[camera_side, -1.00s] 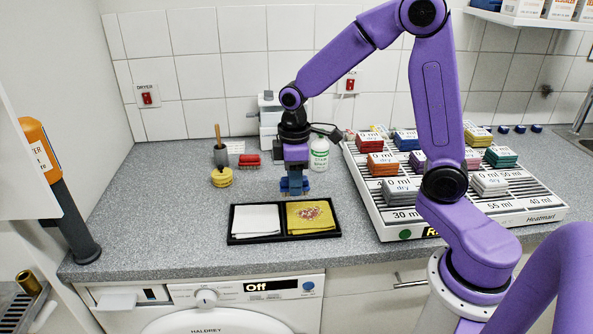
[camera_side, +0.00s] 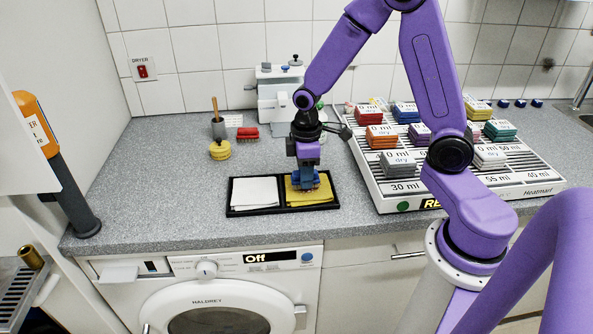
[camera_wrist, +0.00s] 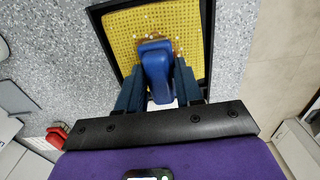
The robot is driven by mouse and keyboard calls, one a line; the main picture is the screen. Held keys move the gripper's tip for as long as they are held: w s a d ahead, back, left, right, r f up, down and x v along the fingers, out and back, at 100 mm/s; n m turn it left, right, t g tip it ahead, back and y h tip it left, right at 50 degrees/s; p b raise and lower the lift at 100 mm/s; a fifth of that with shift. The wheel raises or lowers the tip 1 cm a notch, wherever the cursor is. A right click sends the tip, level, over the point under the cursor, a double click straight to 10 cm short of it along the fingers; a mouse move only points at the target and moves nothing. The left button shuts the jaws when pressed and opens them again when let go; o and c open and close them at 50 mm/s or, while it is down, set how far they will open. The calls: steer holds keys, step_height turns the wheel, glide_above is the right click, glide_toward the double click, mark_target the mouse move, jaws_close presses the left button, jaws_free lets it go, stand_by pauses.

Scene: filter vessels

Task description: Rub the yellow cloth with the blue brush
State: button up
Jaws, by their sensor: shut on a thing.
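The yellow cloth (camera_side: 312,197) lies in the right compartment of a black tray (camera_side: 283,208). It also fills the tray compartment in the wrist view (camera_wrist: 190,22). My gripper (camera_side: 305,186) is over this cloth and shut on the blue brush (camera_wrist: 156,68). The brush's blue back shows between the two fingers in the wrist view, with a brown edge at its far end against the cloth. The brush appears to touch the cloth. The stained patch on the cloth is mostly hidden under brush and gripper. A white cloth (camera_side: 255,192) lies in the left compartment.
A red brush (camera_side: 247,133) and a yellow round thing (camera_side: 220,150) stand at the back left. A white rack (camera_side: 390,195) with several coloured folded cloths is just right of the tray. The counter left of the tray is clear.

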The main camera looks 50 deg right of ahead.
mark_target(292, 178)
steer(key=shift+s+d, duration=1.55)
steer(key=shift+w+a, duration=2.55)
steer(key=shift+w+a+r, duration=0.1)
steer(key=shift+w+r, duration=0.05)
steer(key=shift+r, duration=3.9)
